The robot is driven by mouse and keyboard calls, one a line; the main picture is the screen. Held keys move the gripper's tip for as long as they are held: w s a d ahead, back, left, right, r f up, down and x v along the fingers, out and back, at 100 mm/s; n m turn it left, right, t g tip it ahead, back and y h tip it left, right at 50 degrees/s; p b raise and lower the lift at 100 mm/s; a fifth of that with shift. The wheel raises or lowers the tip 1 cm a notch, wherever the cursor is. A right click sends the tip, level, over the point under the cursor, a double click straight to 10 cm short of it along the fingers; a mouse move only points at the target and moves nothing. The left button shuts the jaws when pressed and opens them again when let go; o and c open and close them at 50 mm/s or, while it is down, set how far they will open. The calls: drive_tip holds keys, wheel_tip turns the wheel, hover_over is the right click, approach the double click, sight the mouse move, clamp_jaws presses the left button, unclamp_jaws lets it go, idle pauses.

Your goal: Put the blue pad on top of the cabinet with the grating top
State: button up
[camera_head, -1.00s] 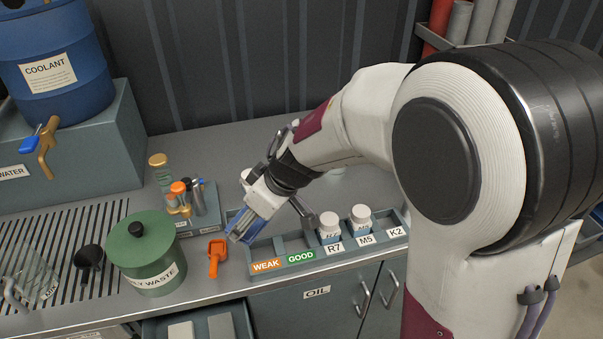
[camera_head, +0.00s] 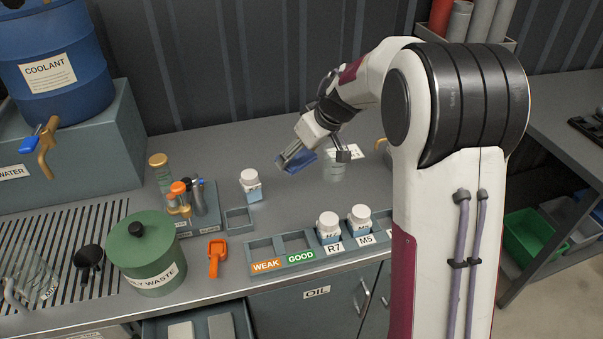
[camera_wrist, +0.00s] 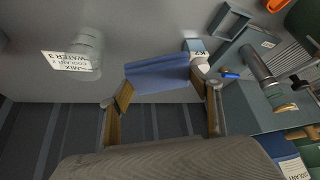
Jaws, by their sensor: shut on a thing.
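My gripper (camera_head: 292,155) is above the workbench and away from the grating. It is shut on the blue pad (camera_head: 302,162). In the wrist view the blue pad (camera_wrist: 157,78) spans between the two fingertips (camera_wrist: 165,88). The cabinet with the grating top (camera_head: 60,236) is at the left of the head view, its dark slots running along its top. The green waste pot, a black funnel and a clear beaker stand on or by the grating. The cabinet's front is mostly out of view.
The green waste pot (camera_head: 148,262) and black funnel (camera_head: 89,258) crowd the grating's right part; the clear beaker (camera_head: 38,272) is at its left. A K2 bottle (camera_head: 251,187), an orange scoop (camera_head: 217,257) and a labelled rack (camera_head: 290,258) stand on the bench. A glass jar (camera_head: 334,168) is near my gripper.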

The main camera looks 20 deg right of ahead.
drive_tip(key=w+a+f+n+g+y, duration=0.1)
drive_tip(key=w+a+f+n, duration=0.1)
drive_tip(key=w+a, duration=1.3)
drive_tip(key=shift+w+a+f+n, duration=0.4)
drive_tip(key=shift+w+n, duration=0.5)
drive_tip(key=shift+f, duration=0.1)
drive_tip(key=shift+f, duration=2.4)
drive_tip(key=shift+f, duration=0.1)
drive_tip(key=shift+f, duration=2.4)
drive_tip(key=shift+f, duration=0.15)
